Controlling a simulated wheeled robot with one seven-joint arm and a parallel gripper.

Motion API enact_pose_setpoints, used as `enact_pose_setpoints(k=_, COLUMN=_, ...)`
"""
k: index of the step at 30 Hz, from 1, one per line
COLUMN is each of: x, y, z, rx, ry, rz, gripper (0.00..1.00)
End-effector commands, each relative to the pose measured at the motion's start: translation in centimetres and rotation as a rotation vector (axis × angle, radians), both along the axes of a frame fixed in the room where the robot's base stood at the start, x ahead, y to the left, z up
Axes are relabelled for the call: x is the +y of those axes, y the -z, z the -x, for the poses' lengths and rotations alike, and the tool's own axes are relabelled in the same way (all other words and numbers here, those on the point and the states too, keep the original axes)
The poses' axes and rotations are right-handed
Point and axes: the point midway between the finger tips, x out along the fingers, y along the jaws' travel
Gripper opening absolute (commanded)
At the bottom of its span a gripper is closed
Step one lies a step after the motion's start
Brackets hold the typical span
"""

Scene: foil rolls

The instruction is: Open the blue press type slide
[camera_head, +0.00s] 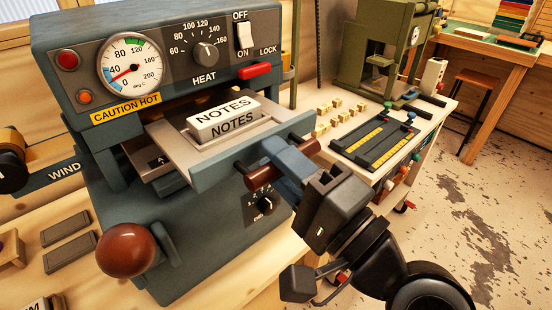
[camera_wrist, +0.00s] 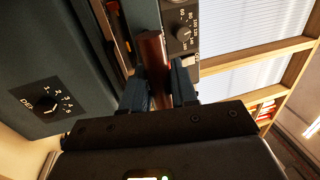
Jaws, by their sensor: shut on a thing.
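The blue press (camera_head: 190,230) stands at the left of the head view, with a gauge, knob and switch on its upper front. Its slide (camera_head: 213,166) sticks out of the opening under the heating head. A white block marked NOTES (camera_head: 222,119) sits on the slide. A brown bar handle (camera_head: 302,140) runs across the slide's front. My gripper (camera_head: 270,163) is shut on the middle of this handle. In the wrist view the handle (camera_wrist: 152,58) passes between my two fingers. The fingers hide the handle's middle in the head view.
A brown ball knob (camera_head: 126,250) juts from the press's lower left. Grey bars (camera_head: 68,233) lie on the bench at left. A black tray (camera_head: 385,140), small yellow blocks and a green press (camera_head: 385,50) stand on the right bench. Open floor lies at right.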

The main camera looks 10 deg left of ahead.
Motion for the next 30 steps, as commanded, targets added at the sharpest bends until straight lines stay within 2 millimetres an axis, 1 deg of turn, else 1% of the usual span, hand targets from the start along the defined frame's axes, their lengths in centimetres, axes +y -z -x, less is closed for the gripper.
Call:
enact_pose_setpoints(k=4, x=0.0, y=0.1, z=0.0, rx=0.002, ry=0.001, rz=0.002, gripper=0.00)
enact_pose_setpoints(k=5, x=0.0, y=0.2, z=-0.1, rx=0.002, ry=0.001, rz=0.002, gripper=0.30)
enact_pose_setpoints(k=10, x=0.0, y=0.1, z=0.0, rx=0.001, ry=0.001, rz=0.001, gripper=0.46)
enact_pose_setpoints(k=17, x=0.0, y=0.1, z=0.0, rx=0.001, ry=0.000, rz=0.001, gripper=0.46)
enact_pose_setpoints(k=20, x=-0.5, y=0.3, z=0.3, rx=0.002, ry=0.002, rz=0.000, gripper=0.46)
enact_pose_setpoints(k=23, x=-1.5, y=0.7, z=1.1, rx=0.002, ry=0.003, rz=0.001, gripper=0.46)
enact_pose_setpoints(k=30, x=-4.5, y=1.5, z=3.4, rx=0.002, ry=0.003, rz=0.001, gripper=0.46)
